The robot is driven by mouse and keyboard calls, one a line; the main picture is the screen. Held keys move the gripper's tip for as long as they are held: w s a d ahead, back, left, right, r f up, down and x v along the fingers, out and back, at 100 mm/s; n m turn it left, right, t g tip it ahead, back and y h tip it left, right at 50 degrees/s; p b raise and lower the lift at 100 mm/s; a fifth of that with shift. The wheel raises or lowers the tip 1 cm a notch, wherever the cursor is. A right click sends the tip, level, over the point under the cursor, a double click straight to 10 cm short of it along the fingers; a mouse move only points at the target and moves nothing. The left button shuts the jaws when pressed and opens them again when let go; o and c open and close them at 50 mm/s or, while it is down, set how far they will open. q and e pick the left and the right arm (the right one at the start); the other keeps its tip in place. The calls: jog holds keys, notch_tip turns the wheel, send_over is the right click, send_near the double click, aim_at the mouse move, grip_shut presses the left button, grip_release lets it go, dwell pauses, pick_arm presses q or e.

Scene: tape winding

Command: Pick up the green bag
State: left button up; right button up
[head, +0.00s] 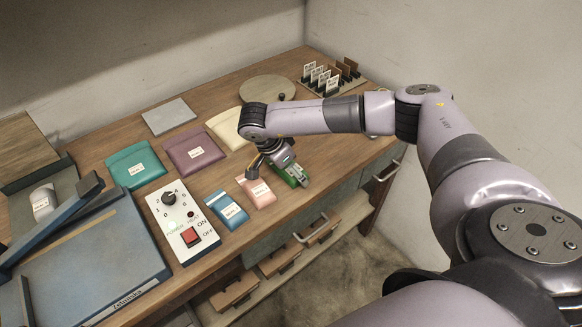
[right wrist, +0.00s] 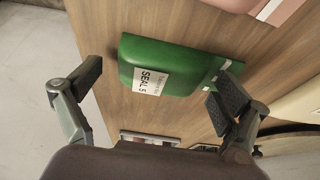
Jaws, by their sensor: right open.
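The green bag (right wrist: 170,56) lies flat on the wooden table, with a white label reading "SEAL 5". In the head view the green bag (head: 288,179) is partly hidden under my right gripper, near the table's front edge. My right gripper (right wrist: 153,93) is open and empty, with one finger to each side of the bag in the right wrist view. The right finger is close to the bag's striped end; I cannot tell whether they touch. The right gripper also shows in the head view (head: 277,175), low over the bag. My left gripper is not in view.
A pink bag (head: 260,193) lies just left of the green bag, with a blue bag (head: 228,211) beyond it. Teal (head: 128,176), purple (head: 192,152) and cream (head: 225,127) bags lie behind. A control box (head: 176,215) and a blue machine (head: 105,260) stand left.

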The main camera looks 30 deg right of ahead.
jog(key=shift+c, duration=0.4)
jog(key=c, duration=1.2)
notch_tip(320, 180, up, 20)
jog(key=b, duration=0.3)
